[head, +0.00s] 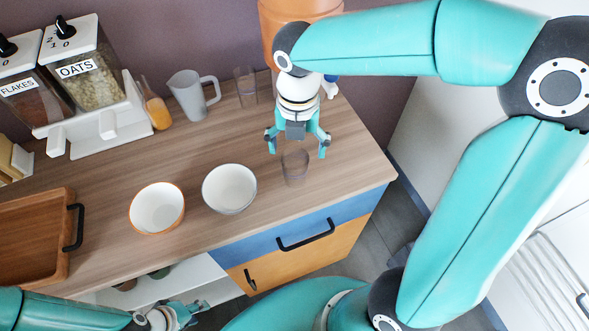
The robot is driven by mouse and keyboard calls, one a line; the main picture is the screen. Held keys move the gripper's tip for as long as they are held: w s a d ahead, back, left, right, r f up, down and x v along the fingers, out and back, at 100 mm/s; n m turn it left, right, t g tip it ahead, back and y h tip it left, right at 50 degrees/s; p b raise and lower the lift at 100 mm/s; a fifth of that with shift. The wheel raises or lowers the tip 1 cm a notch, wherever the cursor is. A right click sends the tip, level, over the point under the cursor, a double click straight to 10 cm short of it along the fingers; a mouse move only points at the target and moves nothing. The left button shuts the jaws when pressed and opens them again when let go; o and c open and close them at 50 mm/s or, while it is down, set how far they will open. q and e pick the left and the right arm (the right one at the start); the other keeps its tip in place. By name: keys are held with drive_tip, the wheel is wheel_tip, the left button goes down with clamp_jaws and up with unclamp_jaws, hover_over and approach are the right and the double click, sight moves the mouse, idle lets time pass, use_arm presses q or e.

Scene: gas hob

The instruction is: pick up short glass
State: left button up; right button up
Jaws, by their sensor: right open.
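A short clear glass (295,166) stands upright on the wooden counter, near its right end. My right gripper (297,150) is open and points down at the short glass, with a finger to either side of it in the picture. I cannot tell how high the fingertips are above the counter or whether they touch the glass. A taller clear glass (246,87) stands further back, to the left of my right wrist. My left gripper (196,306) is low at the bottom left, in front of the counter, and its fingers are too small to read.
Two bowls, one orange-rimmed (157,207) and one white (230,188), stand left of the glass. A grey jug (193,95), an orange-filled bottle (156,107) and cereal dispensers (88,70) line the back. A wooden tray (35,240) lies at left. The counter's right end is clear.

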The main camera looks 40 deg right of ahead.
sight(295, 167)
wheel_tip(295, 167, down, 3)
drive_tip(key=shift+r, duration=0.15)
drive_tip(key=shift+w+a+f, duration=0.1)
drive_tip(key=shift+f, duration=1.25)
drive_tip(key=shift+w+a+f, duration=0.1)
drive_tip(key=shift+f, duration=1.2)
drive_tip(key=shift+c, duration=0.3)
drive_tip(key=c, duration=1.3)
drive_tip(key=shift+d+r, duration=0.1)
wheel_tip(295, 167, up, 20)
drive_tip(key=p, duration=0.1)
